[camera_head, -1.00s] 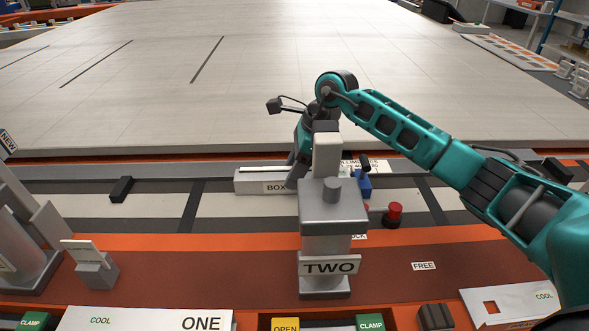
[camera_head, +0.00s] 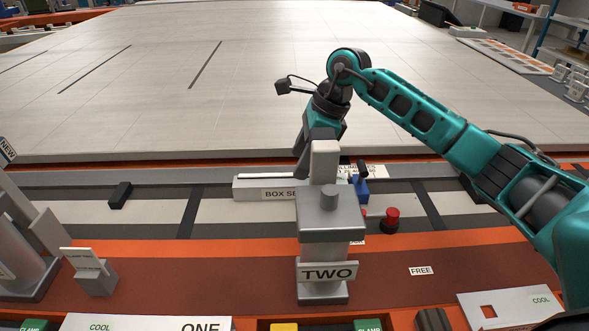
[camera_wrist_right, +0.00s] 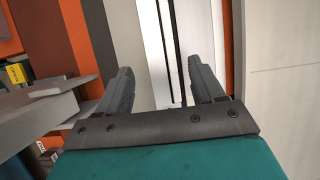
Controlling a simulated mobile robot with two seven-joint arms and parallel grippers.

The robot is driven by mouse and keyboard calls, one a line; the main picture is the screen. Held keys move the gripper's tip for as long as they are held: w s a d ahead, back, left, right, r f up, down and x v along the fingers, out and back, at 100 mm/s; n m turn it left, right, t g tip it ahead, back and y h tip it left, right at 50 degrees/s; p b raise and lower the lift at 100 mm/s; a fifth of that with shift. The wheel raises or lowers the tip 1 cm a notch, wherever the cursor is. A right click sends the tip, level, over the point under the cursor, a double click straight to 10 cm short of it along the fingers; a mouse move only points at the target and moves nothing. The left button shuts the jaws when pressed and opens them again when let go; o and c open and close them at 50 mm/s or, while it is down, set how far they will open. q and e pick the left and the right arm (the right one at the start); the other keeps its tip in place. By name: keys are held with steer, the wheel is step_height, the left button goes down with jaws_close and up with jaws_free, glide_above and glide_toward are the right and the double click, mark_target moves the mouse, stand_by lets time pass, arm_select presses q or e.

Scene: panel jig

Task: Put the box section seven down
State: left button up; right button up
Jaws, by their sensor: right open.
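A pale box section (camera_head: 262,188), its label partly readable as "BOX SE", lies level on the grey and white strip behind the post marked TWO. Its right part is hidden by the post. My right gripper (camera_head: 302,165) is just above and behind the post, over the box section, with its tips partly hidden. In the right wrist view the two fingers of this gripper (camera_wrist_right: 160,85) stand apart with nothing held. Pale lengthwise surfaces with dark lines show below and between them. My left gripper is not in view.
The grey post marked TWO (camera_head: 330,225) stands in front of the right gripper. A red button (camera_head: 391,218) and a blue clamp-like part (camera_head: 360,188) are to its right. A black block (camera_head: 120,194) lies to the left. The large pale panel (camera_head: 220,85) behind is clear.

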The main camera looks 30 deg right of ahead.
steer(key=v, duration=0.6)
steer(key=shift+r, duration=0.3)
steer(key=shift+s+d, duration=0.1)
